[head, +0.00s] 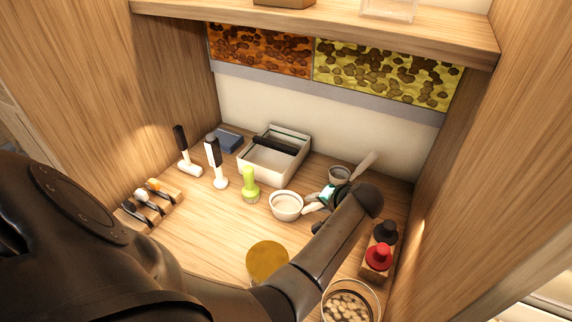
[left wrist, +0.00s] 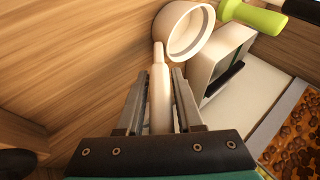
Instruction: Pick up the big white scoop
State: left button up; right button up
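The big white scoop (head: 286,206) sits on the wooden counter near the middle, a round cup with its handle pointing right. My left gripper (head: 312,203) reaches over from the right side of the scoop. In the left wrist view, the scoop's cup (left wrist: 188,32) is at the top and its handle (left wrist: 160,95) runs down between the two fingers. The left gripper (left wrist: 159,75) is open around the handle, with a narrow gap on each side. The gripper partly hides the handle in the head view. My right gripper is not in view.
A smaller grey scoop (head: 340,175) stands just behind the gripper. A green-handled tool (head: 250,184) and a white tray (head: 262,162) are left and behind. A red-topped item (head: 378,256) is at right. A gold lid (head: 267,262) and a pot (head: 350,302) are in front.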

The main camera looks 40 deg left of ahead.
pick_arm(q)
grip_shut()
dwell(1.0)
